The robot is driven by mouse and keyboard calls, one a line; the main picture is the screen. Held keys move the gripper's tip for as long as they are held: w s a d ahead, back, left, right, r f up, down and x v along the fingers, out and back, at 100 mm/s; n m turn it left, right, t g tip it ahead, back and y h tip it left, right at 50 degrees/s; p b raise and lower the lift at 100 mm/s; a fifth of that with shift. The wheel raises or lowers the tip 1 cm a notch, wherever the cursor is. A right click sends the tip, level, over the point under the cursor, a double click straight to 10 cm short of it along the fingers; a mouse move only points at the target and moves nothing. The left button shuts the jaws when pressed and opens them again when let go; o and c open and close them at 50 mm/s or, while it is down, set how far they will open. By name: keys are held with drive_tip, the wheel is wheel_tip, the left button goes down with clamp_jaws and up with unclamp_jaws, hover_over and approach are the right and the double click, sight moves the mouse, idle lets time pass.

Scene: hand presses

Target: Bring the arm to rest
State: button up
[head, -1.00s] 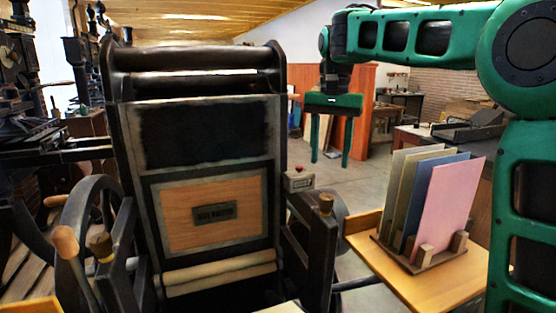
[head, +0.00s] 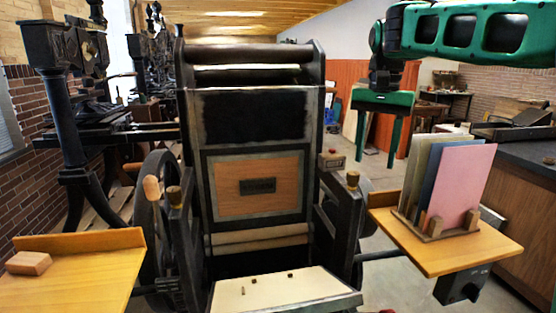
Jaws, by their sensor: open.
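My green arm (head: 465,30) reaches in from the upper right and runs almost level. My gripper (head: 377,158) hangs from its end, pointing down. Its two fingers are wide apart with nothing between them.
The dark press has a wooden-handled crank (head: 152,188) at its left. A cream board (head: 285,292) lies in front. A right-hand shelf (head: 460,258) bears a rack of coloured cards (head: 458,185). A left-hand table (head: 75,285) bears a wooden block (head: 28,263). Open floor lies behind.

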drive_tip(key=s+d+f, duration=0.7)
drive_tip(key=s+d, duration=0.2)
drive_tip(key=s, duration=0.3)
drive_tip(key=s+d+f, duration=0.7)
drive_tip(key=s+d, duration=0.1)
drive_tip(key=s, duration=0.4)
drive_tip(key=s+f, duration=0.7)
drive_tip(key=s, duration=0.3)
drive_tip(key=shift+s+d+f, duration=0.2)
drive_tip(key=shift+f, duration=0.1)
drive_tip(key=shift+w+f, duration=0.2)
drive_tip(key=shift+w, duration=0.45)
drive_tip(key=shift+c, duration=0.6)
